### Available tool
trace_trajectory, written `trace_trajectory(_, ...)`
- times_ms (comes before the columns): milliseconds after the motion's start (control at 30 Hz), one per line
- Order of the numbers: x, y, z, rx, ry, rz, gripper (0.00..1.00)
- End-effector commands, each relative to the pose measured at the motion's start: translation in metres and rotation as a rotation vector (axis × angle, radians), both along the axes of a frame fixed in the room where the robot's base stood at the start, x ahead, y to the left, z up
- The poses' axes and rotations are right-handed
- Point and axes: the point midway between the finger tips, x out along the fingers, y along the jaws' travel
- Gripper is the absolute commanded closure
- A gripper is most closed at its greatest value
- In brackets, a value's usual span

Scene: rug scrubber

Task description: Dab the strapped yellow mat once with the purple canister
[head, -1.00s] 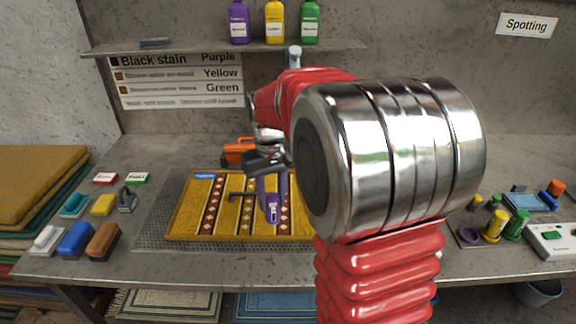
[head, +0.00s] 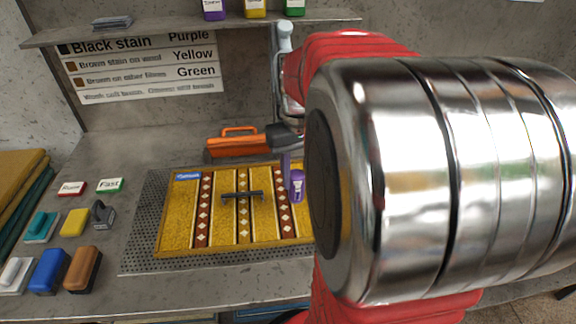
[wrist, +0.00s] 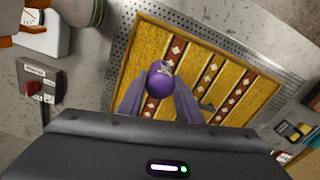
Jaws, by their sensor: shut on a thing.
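The yellow mat (head: 180,225) lies flat on the bench, with dark red-brown diamond-patterned stripes and a blue label at its back left corner. In the head view the canister (head: 297,186) shows over the right part of the mat, right of the bar. I cannot tell whether it touches the mat. My arm hides the mat's right end.
Sponges and brushes, including a blue brush (head: 49,271), sit at the left. A perforated metal plate (head: 140,222) lies under the mat. Bottles (head: 255,8) stand on the shelf above. A red switch box (wrist: 36,88) shows in the wrist view.

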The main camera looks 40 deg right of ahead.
Motion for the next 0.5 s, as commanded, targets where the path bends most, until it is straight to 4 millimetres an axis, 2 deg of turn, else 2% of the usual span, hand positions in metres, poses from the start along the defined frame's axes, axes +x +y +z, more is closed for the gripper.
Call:
trace_trajectory(267,-0.004,-0.005,-0.001,0.000,0.000,-0.019,0.88)
trace_trajectory(500,-0.004,-0.006,-0.014,0.000,0.001,-0.021,0.88)
